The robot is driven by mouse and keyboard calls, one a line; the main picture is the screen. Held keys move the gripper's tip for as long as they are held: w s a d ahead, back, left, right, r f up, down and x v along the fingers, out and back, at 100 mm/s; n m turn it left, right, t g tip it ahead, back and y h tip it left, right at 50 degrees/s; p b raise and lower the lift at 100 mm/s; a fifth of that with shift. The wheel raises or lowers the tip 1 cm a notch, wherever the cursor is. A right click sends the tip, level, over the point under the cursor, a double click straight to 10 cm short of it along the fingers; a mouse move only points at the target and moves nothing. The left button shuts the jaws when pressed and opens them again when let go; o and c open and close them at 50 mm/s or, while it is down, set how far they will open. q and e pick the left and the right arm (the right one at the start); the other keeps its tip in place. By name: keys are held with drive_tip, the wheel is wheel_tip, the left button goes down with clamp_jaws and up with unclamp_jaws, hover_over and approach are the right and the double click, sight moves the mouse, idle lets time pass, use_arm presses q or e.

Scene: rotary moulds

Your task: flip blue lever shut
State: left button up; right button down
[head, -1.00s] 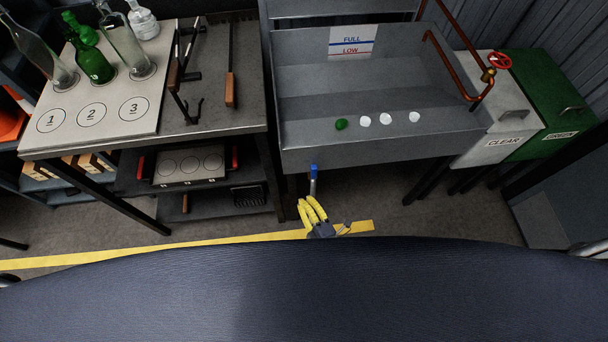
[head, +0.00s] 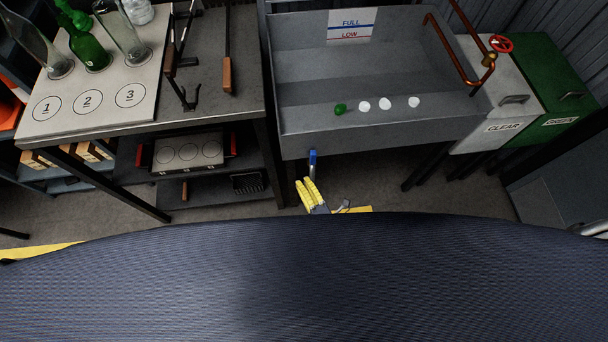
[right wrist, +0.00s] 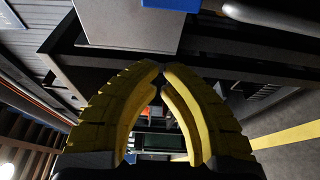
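The blue lever (head: 312,158) hangs upright with its grip at the front lower edge of the grey sink. In the right wrist view a blue piece (right wrist: 172,4) shows at the top edge, beyond the fingertips. My right gripper (head: 306,182) has yellow fingers and is just below the lever's lower end. In the right wrist view its fingertips (right wrist: 161,67) are nearly together with nothing between them. I cannot tell whether they touch the lever. My left gripper is out of view.
The sink (head: 385,135) holds a green lump and several white ones. A red valve wheel (head: 500,43) and bins marked CLEAR (head: 502,127) and GREEN (head: 560,122) are at the right. A bench (head: 228,118) with bottles and tools is at the left.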

sight(300, 154)
drive_tip(key=x, duration=0.8)
drive_tip(key=shift+w+a, duration=0.15)
drive_tip(key=shift+w, duration=0.2)
drive_tip(key=d, duration=0.2)
drive_tip(key=shift+w+d, duration=0.2)
drive_tip(key=shift+d, duration=0.8)
drive_tip(key=shift+d, duration=0.1)
